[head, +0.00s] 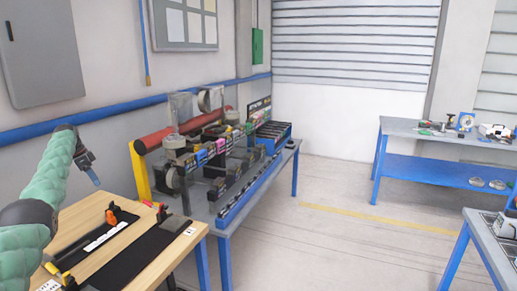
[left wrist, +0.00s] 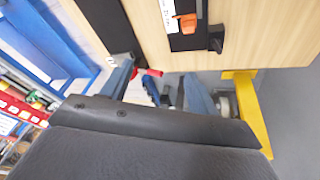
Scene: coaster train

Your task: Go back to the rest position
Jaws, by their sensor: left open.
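My left gripper (head: 92,175) hangs in the air at the left of the head view, at the end of my green-sleeved arm. It is above and behind the wooden-topped table (head: 150,219). In the left wrist view its two grey-blue fingers (left wrist: 158,88) are spread apart, with nothing held between them. The table's wooden top also shows in the left wrist view (left wrist: 262,35), at the upper right. My right gripper is in neither view.
Black mats (head: 140,262) with small orange and black parts lie on the wooden table. Beside it a blue-legged bench (head: 232,222) carries a machine line with a red roller (head: 185,130). Another blue bench (head: 400,128) stands far right. The floor (head: 330,240) between is clear.

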